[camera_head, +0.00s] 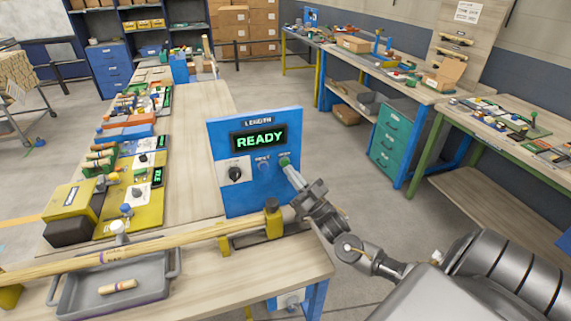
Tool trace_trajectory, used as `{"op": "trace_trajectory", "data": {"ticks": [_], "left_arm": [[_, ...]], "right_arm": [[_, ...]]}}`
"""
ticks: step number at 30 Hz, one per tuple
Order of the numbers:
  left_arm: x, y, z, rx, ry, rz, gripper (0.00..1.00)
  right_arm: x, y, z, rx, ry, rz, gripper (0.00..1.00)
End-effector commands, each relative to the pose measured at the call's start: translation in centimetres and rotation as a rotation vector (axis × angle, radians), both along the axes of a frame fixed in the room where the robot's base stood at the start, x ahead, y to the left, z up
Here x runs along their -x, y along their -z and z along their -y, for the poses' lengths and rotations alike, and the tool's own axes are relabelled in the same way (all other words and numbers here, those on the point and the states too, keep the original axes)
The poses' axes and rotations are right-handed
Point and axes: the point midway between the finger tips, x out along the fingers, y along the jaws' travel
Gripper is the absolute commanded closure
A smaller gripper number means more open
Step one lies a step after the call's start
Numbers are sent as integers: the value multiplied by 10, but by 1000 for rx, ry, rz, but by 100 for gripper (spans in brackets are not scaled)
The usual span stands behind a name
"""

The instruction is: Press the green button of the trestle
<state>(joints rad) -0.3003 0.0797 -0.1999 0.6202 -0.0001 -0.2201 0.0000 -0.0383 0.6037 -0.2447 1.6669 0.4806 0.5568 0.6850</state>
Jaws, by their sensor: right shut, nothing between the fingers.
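The blue panel (222,146) stands upright on the wooden bench, labelled LENGTH, and its display (259,138) reads READY in green. Below the display are a black knob (235,174), a blue button (263,165) and the green button (284,161). My right gripper (290,171) is shut and empty, its tip at the green button and partly covering it. I cannot tell whether it touches. My left gripper is not in view.
A long wooden rod (180,240) lies across the front of the bench, held near the panel by a yellow clamp (273,222). A grey tray (70,297) holds a short turned piece (117,287). Open floor lies right of the bench.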

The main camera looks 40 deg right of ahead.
Motion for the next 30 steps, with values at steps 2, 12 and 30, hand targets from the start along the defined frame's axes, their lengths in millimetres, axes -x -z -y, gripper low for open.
{"op": "trace_trajectory", "data": {"ticks": [2, 12, 30], "left_arm": [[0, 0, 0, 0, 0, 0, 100], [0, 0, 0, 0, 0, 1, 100], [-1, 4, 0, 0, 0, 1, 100]], "right_arm": [[0, 0, 0, 0, 0, 0, 100], [0, 0, 0, 0, 0, 0, 100], [-8, 0, 3, 0, 0, 0, 100]]}}
